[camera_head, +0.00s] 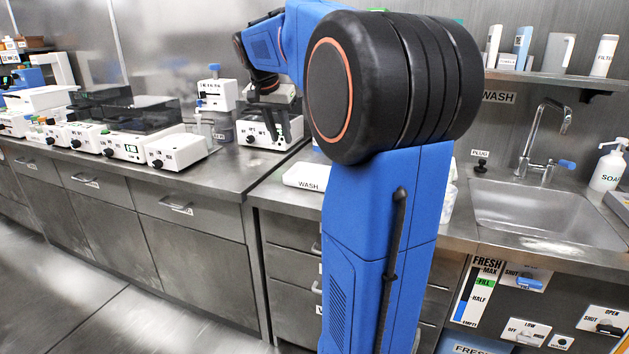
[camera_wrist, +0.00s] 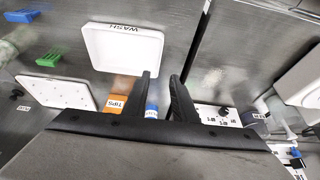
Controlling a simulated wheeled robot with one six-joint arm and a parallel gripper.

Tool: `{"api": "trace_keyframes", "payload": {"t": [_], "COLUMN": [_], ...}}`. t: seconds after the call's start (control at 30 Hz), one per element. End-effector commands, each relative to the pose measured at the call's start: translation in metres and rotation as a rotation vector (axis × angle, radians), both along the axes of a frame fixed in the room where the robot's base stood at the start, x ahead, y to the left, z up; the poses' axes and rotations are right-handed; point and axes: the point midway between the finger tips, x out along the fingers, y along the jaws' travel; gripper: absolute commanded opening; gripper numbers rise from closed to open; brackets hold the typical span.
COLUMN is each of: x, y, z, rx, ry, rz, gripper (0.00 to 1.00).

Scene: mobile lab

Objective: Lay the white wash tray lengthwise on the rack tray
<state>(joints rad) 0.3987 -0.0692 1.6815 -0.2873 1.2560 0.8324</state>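The white wash tray (camera_head: 308,177), labelled WASH, lies on the steel counter just left of my blue arm, which hides part of it. In the wrist view the wash tray (camera_wrist: 100,66) is a shallow white rectangle with a raised rim, beyond and left of my fingertips. My gripper (camera_wrist: 162,76) is open, with nothing seen held between its black fingers. In the head view my gripper (camera_head: 274,138) hangs left of the tray, in front of a white device. I cannot surely identify the rack tray; a white dotted plate (camera_wrist: 60,93) at the left of the wrist view may be it.
An orange TIPS box (camera_wrist: 116,103) and a blue-topped item (camera_wrist: 152,111) stand near the fingers in the wrist view. Green (camera_wrist: 49,59) and blue (camera_wrist: 21,15) pieces lie left. The sink (camera_head: 545,212) is at right; several white devices (camera_head: 124,147) line the left counter.

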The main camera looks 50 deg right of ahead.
Motion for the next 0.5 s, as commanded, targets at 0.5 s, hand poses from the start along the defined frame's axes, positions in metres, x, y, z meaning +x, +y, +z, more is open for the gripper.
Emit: {"api": "trace_keyframes", "payload": {"t": [0.5], "x": [0.010], "y": [-0.026], "z": [-0.070], "rx": [0.000], "ry": [0.002], "rz": [0.001], "gripper": [0.25]}}
